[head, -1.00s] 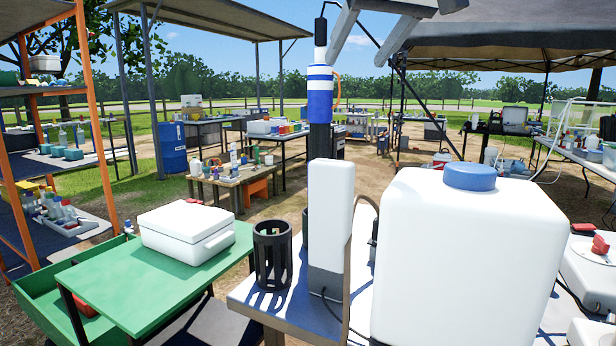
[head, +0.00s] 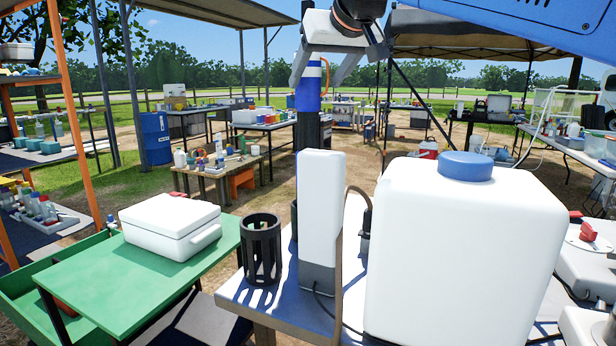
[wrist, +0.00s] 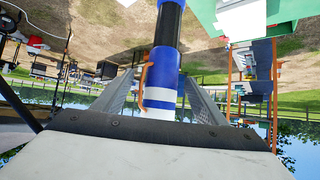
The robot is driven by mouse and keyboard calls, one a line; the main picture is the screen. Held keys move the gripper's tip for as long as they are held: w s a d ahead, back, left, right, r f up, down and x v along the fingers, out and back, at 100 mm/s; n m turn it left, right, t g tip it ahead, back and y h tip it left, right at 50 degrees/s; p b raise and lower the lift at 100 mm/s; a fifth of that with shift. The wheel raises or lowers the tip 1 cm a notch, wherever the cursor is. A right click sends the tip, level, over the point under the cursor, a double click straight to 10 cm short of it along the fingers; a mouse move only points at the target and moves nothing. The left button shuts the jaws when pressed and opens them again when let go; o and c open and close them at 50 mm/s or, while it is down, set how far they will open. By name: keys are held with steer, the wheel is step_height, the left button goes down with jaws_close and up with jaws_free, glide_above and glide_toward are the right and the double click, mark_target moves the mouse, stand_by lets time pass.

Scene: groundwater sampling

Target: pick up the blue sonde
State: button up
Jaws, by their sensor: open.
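The blue sonde (head: 309,92) stands upright behind the tall white box, its black lower part partly hidden. My gripper (head: 320,80) is open at the sonde's upper end, pointing down, with a finger on each side in the head view. In the wrist view the sonde (wrist: 162,92) shows between the two spread fingers of my gripper (wrist: 158,76). It has a white band, a white end and an orange loop on one side. I cannot tell whether either finger touches it.
A tall white box (head: 321,205) and a large white tank (head: 460,250) with a blue cap stand in front. A black slotted holder (head: 261,255) is at left. A green table (head: 100,290) bears a white cooler (head: 170,222).

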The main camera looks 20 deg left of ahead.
mark_target(308, 89)
steer(key=shift+x, duration=2.8)
steer(key=shift+s+a, duration=0.1)
steer(key=shift+a, duration=0.05)
steer(key=shift+c, duration=0.6)
jaws_close()
steer(key=shift+r, duration=0.15)
